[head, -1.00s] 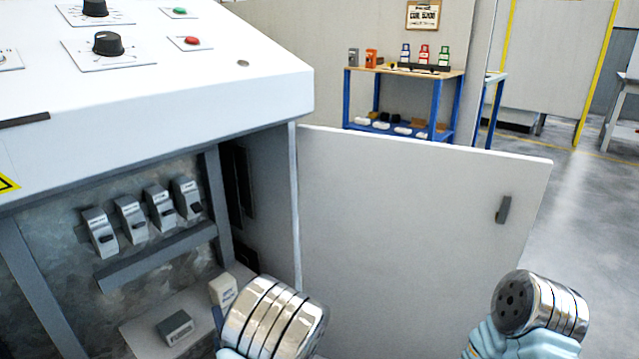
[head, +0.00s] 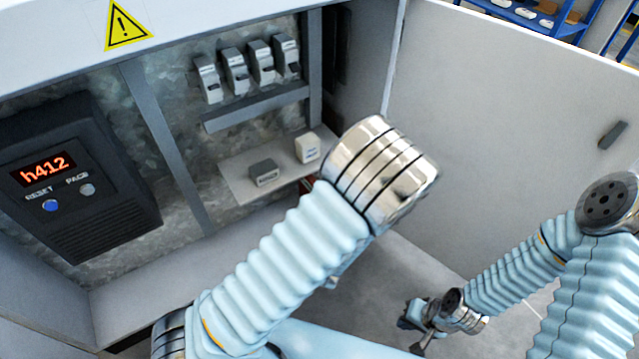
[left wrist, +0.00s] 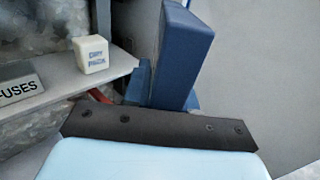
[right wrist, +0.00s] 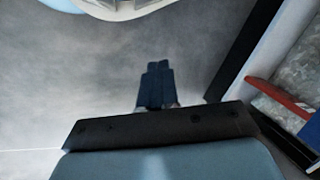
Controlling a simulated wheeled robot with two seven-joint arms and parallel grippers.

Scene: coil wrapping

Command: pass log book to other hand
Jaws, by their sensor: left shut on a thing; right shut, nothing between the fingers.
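The log book appears to be the red, pale-edged thing (right wrist: 284,98) at the right edge of the right wrist view. Only a red sliver (left wrist: 102,96) of it shows in the left wrist view, beside the blue fingers of my left gripper (left wrist: 178,58). My right gripper (head: 420,340) is low at the lower right, shut and empty, pointing over the floor. Its closed fingers (right wrist: 155,85) show in the right wrist view, apart from the book.
The open cabinet holds a shelf (head: 235,174) with a grey fuses block (head: 264,173) and a white block (head: 307,148). Several switches (head: 262,62) and a display box (head: 75,180) are on its back panel. The open door (head: 500,110) stands at the right. Grey floor lies below.

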